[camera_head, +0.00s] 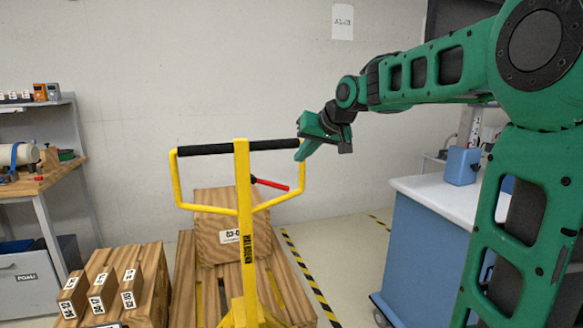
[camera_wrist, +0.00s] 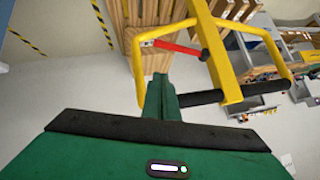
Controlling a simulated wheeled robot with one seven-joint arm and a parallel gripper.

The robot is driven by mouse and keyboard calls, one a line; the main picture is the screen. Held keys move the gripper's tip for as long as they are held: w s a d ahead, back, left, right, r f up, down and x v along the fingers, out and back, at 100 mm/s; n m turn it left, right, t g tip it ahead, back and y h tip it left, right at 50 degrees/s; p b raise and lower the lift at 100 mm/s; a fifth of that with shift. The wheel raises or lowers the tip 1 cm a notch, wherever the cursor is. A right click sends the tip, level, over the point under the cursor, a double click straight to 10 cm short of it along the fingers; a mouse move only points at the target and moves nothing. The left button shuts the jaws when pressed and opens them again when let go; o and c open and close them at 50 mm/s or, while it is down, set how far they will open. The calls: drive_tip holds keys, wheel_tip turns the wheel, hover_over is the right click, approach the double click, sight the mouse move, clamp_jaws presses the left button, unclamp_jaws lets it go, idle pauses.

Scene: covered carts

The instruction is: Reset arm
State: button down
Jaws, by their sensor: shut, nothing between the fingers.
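My green gripper (camera_head: 303,153) is at the end of my green arm, beside the right end of the black handle bar (camera_head: 206,149) of a yellow pallet jack (camera_head: 245,200). Its fingers are together with nothing between them. In the wrist view the shut fingers (camera_wrist: 160,95) point toward the yellow handle frame (camera_wrist: 222,60), close to the black grip (camera_wrist: 262,88). I cannot tell whether they touch it. A red lever (camera_head: 270,184) sticks out from the handle post.
A wooden crate (camera_head: 220,225) stands on a slatted pallet (camera_head: 288,290) behind the jack. Small labelled boxes (camera_head: 103,283) sit at lower left. A workbench (camera_head: 40,180) is at far left, a blue cart with a white top (camera_head: 425,195) at right. Striped floor tape (camera_head: 305,270) runs between.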

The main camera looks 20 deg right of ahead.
drive_tip(key=shift+v, duration=1.4)
drive_tip(key=s+d+f+m+g, duration=0.1)
drive_tip(key=s+f+g, duration=0.2)
drive_tip(key=s+f, duration=0.5)
drive_tip(key=s+d+f+m+g, duration=0.1)
drive_tip(key=s+f+g, duration=0.2)
drive_tip(key=s+f, duration=0.5)
drive_tip(key=s+d+f+m+g+h, duration=0.1)
drive_tip(key=s+f, duration=0.7)
drive_tip(key=s, duration=1.5)
drive_tip(key=shift+d+f+m+g, duration=0.25)
drive_tip(key=shift+d+m+g, duration=0.2)
drive_tip(key=shift+g, duration=0.75)
drive_tip(key=shift+s, duration=0.15)
drive_tip(key=shift+w+f, duration=0.25)
drive_tip(key=shift+w, duration=0.4)
